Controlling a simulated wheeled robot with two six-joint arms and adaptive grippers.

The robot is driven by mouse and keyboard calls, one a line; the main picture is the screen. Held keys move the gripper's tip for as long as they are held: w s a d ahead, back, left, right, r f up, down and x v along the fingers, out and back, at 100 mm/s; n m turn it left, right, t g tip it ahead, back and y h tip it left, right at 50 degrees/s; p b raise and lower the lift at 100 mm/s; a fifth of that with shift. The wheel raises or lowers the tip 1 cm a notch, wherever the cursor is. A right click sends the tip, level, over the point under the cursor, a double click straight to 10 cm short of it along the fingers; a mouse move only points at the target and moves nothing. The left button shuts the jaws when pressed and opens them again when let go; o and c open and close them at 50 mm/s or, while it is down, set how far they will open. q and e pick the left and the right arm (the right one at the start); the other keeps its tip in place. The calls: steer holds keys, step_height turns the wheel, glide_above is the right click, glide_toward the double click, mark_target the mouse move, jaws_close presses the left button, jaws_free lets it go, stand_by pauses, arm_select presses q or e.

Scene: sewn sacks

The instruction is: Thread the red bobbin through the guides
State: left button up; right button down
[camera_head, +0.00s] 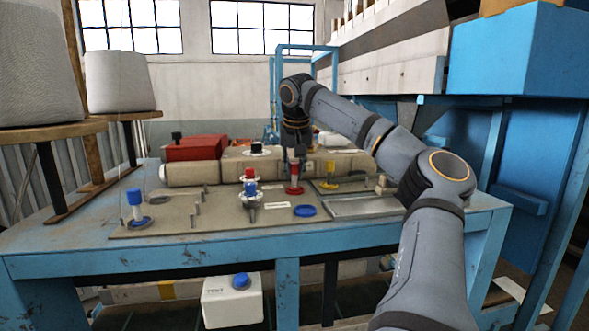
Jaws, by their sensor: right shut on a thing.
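My right gripper (297,157) reaches down from above over the middle of the grey board (225,222). It is shut on the red bobbin (294,178), which is upright; a red disc (294,190) shows at its foot. I cannot tell whether the bobbin touches the board. Small grey posts, which look like guides (194,222), stand on the left part of the board. Another red-topped piece (250,172) stands just left of the gripper, behind a blue-topped one (250,188). My left gripper is not in view.
A blue bobbin (135,198) stands at the board's left end. A flat blue disc (305,210) lies front right of the red bobbin, and a yellow piece (331,174) stands to its right. Pale sacks (195,173) lie behind. Large thread cones (120,82) stand at left.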

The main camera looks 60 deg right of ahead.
steer(key=shift+d, duration=0.1)
steer(key=c, duration=1.1)
jaws_free()
steer(key=shift+s, duration=0.1)
steer(key=shift+s+r, duration=0.1)
steer(key=shift+r, duration=0.3)
steer(key=v, duration=1.1)
